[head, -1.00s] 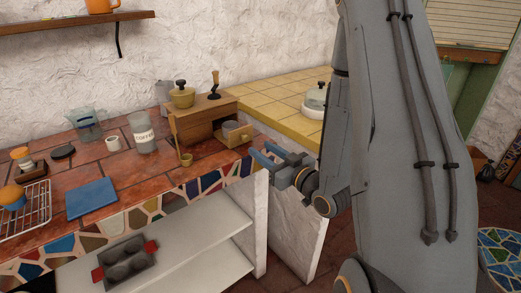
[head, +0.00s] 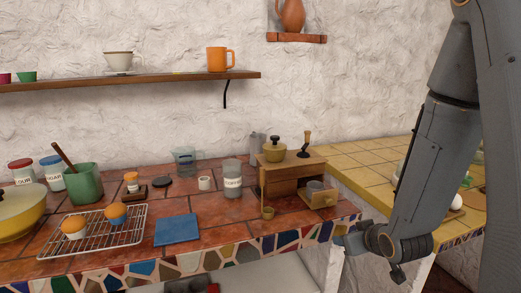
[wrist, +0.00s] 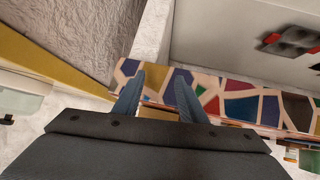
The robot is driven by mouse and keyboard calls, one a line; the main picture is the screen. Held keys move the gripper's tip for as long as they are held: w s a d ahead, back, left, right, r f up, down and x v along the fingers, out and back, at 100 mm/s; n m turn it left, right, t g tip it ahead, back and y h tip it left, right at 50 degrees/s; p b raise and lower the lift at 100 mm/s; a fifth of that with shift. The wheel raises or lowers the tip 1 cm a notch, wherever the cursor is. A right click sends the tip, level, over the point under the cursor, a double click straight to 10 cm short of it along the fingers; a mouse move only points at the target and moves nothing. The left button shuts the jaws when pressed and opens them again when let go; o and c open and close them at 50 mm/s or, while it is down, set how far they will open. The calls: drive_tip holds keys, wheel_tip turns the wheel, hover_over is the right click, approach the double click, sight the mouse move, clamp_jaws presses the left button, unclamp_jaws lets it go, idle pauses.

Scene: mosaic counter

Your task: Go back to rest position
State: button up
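My gripper (head: 347,240) is at the right front of the tiled counter, beside its mosaic edge, with my arm rising to the right. In the wrist view its two blue fingers (wrist: 157,92) stand apart with nothing held between them. The wooden coffee grinder (head: 288,178) with a black-knobbed crank stands on the counter to the left of the gripper. Its small drawer (head: 318,198) is pulled out and has a grey cup-like thing in it. In the wrist view the mosaic edge (wrist: 235,100) lies past the fingers.
The red-tiled counter (head: 225,232) holds a coffee jar (head: 232,178), a blue board (head: 176,229), a wire rack (head: 130,237) with cupcakes, and a green pot (head: 84,184). A yellow-tiled counter (head: 362,163) runs behind my arm. A dark muffin tin (wrist: 290,40) lies on the shelf below.

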drive_tip(key=s+a+r+m+g, duration=0.1)
drive_tip(key=s+a+g, duration=0.1)
drive_tip(key=s, duration=0.4)
drive_tip(key=s+a+r+m+g, duration=0.1)
drive_tip(key=s+a+g, duration=0.1)
drive_tip(key=s+g, duration=0.2)
drive_tip(key=s+a+r+g+h, duration=0.1)
drive_tip(key=s+a+g, duration=0.1)
drive_tip(key=s, duration=0.7)
drive_tip(key=shift+s+r+m+g, duration=0.3)
drive_tip(key=shift+m+g, duration=0.1)
drive_tip(key=shift+g, duration=0.4)
